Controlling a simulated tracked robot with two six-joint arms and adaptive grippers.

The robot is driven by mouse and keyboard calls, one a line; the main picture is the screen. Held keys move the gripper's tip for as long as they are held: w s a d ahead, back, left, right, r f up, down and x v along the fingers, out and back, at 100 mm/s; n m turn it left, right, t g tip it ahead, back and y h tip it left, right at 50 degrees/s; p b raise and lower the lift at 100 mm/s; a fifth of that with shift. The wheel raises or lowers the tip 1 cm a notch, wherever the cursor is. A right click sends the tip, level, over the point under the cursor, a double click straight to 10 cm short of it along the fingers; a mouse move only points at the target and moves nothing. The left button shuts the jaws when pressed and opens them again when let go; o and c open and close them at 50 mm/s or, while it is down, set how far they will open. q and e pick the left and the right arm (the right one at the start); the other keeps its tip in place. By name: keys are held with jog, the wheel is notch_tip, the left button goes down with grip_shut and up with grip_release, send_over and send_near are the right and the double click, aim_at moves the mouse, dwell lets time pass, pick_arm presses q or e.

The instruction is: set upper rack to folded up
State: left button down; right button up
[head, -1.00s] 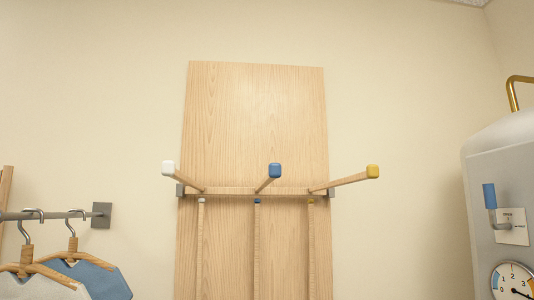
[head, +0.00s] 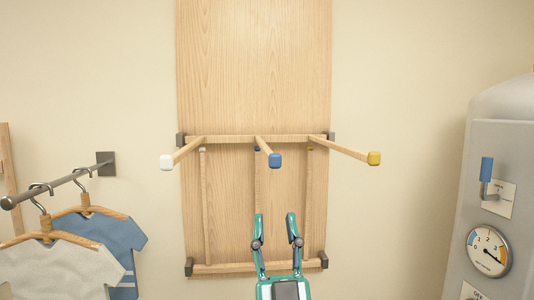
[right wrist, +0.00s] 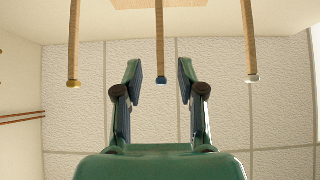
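The upper rack (head: 225,139) is a wooden bar on a tall wooden board. Its three pegs stick out from the board, with white (head: 167,162), blue (head: 275,160) and yellow (head: 374,158) tips. My right gripper (head: 276,222) is open and empty below the blue-tipped peg, pointing up. In the right wrist view, three pegs show from below, and the blue tip (right wrist: 161,82) lies between the open fingers' lines; I cannot tell its distance. My left gripper is not in view.
A lower wooden bar (head: 225,268) has its pegs (head: 206,210) upright against the board. A metal rail (head: 60,187) with hung shirts (head: 105,240) is at left. A grey tank (head: 460,210) with a gauge (head: 488,251) is at right.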

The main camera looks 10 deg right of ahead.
aim_at(268, 150)
jog(key=p+x, duration=0.4)
jog(key=x, duration=1)
jog(key=shift+w+r+p, duration=0.2)
jog(key=shift+w+p, duration=0.1)
jog(key=shift+p, duration=0.1)
jog(key=shift+c, duration=0.2)
grip_shut()
